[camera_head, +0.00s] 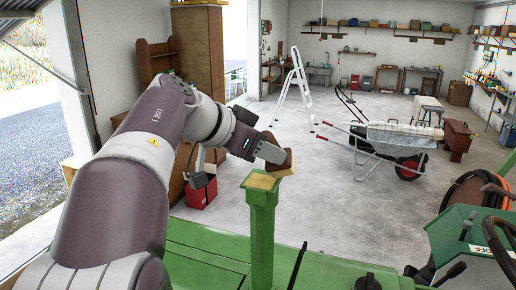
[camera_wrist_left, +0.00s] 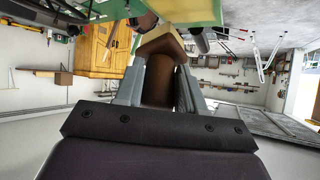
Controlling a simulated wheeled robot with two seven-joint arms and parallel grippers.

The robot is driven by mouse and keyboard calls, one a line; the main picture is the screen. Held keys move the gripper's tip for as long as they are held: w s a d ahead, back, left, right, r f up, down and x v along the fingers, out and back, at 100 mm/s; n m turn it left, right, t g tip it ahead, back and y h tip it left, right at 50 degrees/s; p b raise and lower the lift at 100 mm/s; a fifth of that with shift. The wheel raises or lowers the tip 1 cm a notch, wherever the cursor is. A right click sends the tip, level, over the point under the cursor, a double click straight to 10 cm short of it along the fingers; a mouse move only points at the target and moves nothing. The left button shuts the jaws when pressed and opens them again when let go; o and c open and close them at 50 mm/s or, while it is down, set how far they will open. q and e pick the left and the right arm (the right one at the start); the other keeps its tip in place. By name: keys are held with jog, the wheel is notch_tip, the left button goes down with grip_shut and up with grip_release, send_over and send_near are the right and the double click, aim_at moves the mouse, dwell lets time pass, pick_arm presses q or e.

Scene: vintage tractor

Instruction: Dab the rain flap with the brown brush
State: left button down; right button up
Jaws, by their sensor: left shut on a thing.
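My left gripper (camera_head: 272,153) reaches in from the left and is shut on the brown brush (camera_head: 286,159). In the left wrist view the brush's brown handle (camera_wrist_left: 158,82) sits between the two grey fingers, with pale bristles beyond the brown head. A green upright pipe (camera_head: 263,222) rises from the tractor hood. The tan top piece on it, which looks like the rain flap (camera_head: 259,181), is right beside and just below the bristles. I cannot tell whether the bristles touch it. My right gripper is in neither view.
The green tractor hood (camera_head: 205,250) spans the bottom, with a steering wheel (camera_head: 500,245) at right. A wheelbarrow (camera_head: 395,145), a stepladder (camera_head: 295,82) and a red box (camera_head: 201,192) stand on the concrete floor. A wooden cabinet (camera_head: 199,50) stands behind my arm.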

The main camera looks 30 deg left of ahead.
pick_arm(q)
jog(key=shift+d, duration=0.1)
jog(key=shift+s+a, duration=0.2)
jog(key=shift+a, duration=0.8)
jog(key=shift+d, duration=0.1)
jog(key=shift+w+d, duration=0.15)
jog(key=shift+d, duration=0.75)
jog(key=shift+a, duration=0.1)
jog(key=shift+a, duration=0.95)
jog(key=shift+d, duration=0.2)
